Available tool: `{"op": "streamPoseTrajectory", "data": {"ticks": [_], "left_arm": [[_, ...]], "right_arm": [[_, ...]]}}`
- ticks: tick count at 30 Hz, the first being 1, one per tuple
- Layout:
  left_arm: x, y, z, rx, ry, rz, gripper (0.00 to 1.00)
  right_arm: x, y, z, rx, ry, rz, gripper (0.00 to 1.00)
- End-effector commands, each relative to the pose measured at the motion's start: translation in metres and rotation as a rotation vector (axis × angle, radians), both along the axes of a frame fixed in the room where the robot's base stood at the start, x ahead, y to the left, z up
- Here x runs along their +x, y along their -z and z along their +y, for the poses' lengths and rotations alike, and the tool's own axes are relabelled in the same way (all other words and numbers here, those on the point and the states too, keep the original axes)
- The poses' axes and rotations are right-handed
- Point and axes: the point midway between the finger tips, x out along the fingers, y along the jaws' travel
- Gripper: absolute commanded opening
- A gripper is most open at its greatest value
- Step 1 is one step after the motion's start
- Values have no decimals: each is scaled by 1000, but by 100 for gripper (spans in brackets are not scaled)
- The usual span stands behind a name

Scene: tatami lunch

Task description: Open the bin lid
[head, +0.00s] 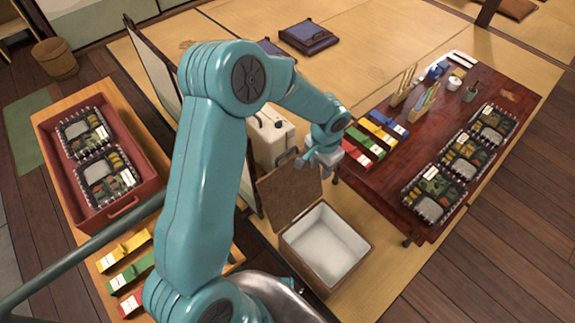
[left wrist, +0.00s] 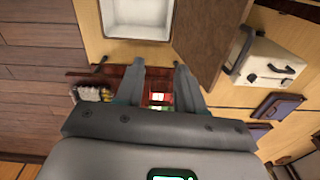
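The bin (head: 300,262) is a wooden box with a white inside, standing on the mat; its white inside also shows in the left wrist view (left wrist: 138,14). Its brown lid (head: 288,192) is raised, standing up along the bin's far-left side, and shows in the left wrist view (left wrist: 212,35). The bin's mouth is uncovered. My left gripper (head: 318,162) is near the lid's upper right corner. In the left wrist view its fingers (left wrist: 160,70) are spread with nothing between them; I cannot tell whether they touch the lid. My right gripper is not in view.
A cream box with a handle (head: 270,138) stands behind the lid. The low red-brown table (head: 420,165) with lunch boxes and colored packs is right of the bin. A wooden bench (head: 75,100) with a red tray (head: 148,190) is at left. Floor at lower right is clear.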

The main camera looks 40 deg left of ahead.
Motion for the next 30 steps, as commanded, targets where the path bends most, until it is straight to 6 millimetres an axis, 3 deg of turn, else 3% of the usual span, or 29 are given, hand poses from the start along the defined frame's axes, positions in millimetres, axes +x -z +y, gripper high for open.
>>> {"op": "streamPoseTrajectory", "data": {"ticks": [1, 4, 7, 10, 24, 30], "left_arm": [[14, -4, 27, 84, -11, -17, 38], [23, -36, 67, 217, -45, -17, 38], [24, -55, 88, 288, -75, -13, 38], [23, -55, 96, 309, -86, -7, 38], [24, 46, 131, 306, -87, -2, 38], [25, 78, 144, 305, -87, -3, 38]], "right_arm": [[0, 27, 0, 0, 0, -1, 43], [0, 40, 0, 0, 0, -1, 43], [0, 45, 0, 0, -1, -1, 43], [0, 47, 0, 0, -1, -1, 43], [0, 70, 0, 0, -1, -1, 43], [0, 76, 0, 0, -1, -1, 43]]}}
